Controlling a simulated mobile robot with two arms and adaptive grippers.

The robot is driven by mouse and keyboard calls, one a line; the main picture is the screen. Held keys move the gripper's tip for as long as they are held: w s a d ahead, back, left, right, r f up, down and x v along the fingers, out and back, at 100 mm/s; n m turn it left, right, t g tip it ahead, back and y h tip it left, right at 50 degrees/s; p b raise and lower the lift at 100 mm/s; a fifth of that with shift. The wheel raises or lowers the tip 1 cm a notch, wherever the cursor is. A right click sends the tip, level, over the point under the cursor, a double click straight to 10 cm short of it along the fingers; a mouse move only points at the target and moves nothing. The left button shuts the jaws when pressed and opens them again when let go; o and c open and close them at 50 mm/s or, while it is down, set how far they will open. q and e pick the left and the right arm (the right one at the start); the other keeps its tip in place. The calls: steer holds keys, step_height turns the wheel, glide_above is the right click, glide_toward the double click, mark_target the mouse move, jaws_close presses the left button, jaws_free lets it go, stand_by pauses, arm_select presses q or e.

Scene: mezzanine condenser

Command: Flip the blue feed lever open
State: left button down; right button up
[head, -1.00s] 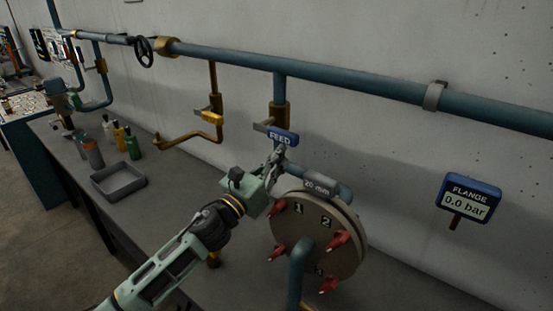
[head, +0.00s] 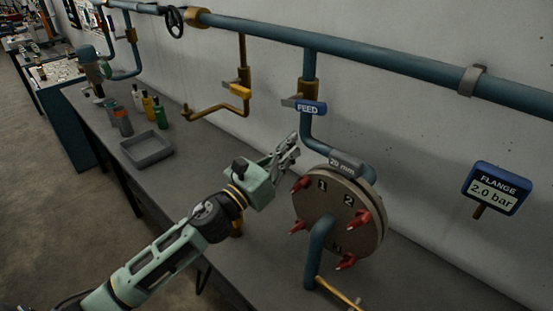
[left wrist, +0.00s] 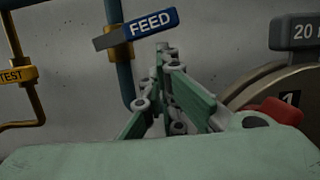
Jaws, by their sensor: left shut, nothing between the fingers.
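The blue feed lever (head: 311,108), marked FEED, sits on a brass valve on the vertical teal pipe at the wall. It points across the pipe, with a grey piece at its left end. It also shows large in the left wrist view (left wrist: 152,24). My left gripper (head: 294,146) is shut and empty, below and slightly left of the lever, apart from it. Its closed fingers (left wrist: 164,62) rise just under the lever in the left wrist view. The flange gauge (head: 494,189) on the right reads 2.0 bar. My right gripper is not in view.
A round flange plate (head: 340,210) with red clamps and numbers stands right of my gripper. A yellow valve (head: 240,90) and bent yellow pipe are at left. A grey tray (head: 147,149) and several bottles stand on the bench. Bench between tray and gripper is clear.

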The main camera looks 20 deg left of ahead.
arm_select(q)
steer(key=shift+v, duration=2.45)
